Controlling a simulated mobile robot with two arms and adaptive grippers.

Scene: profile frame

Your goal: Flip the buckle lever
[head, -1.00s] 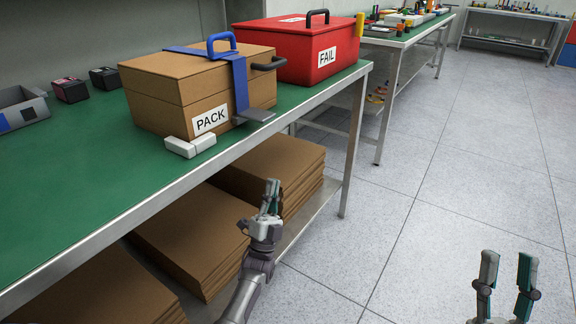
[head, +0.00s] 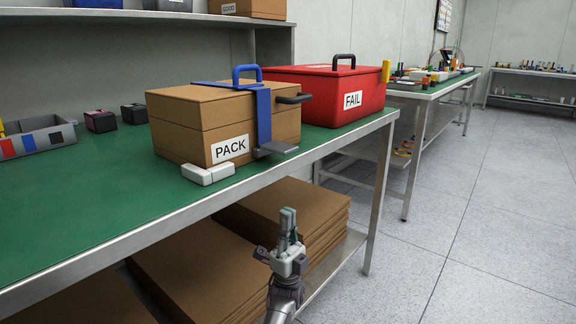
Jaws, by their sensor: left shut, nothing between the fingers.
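The buckle lever (head: 276,149) is a flat grey tab at the lower front corner of the brown PACK box (head: 190,143). It sticks out toward the table's front edge at the bottom of the blue strap (head: 264,117), which runs over the box. A blue handle stands on top and a dark handle juts from the right side. My left gripper (head: 287,222) is shut and empty, pointing up in front of the table, below and apart from the lever. My right gripper is out of view.
The green table (head: 90,215) carries a white block (head: 208,173) by the box's front corner, a red FAIL box (head: 325,92) behind it, and a grey bin (head: 38,138) at left. Cardboard stacks (head: 190,270) fill the lower shelf. Open floor (head: 480,240) lies to the right.

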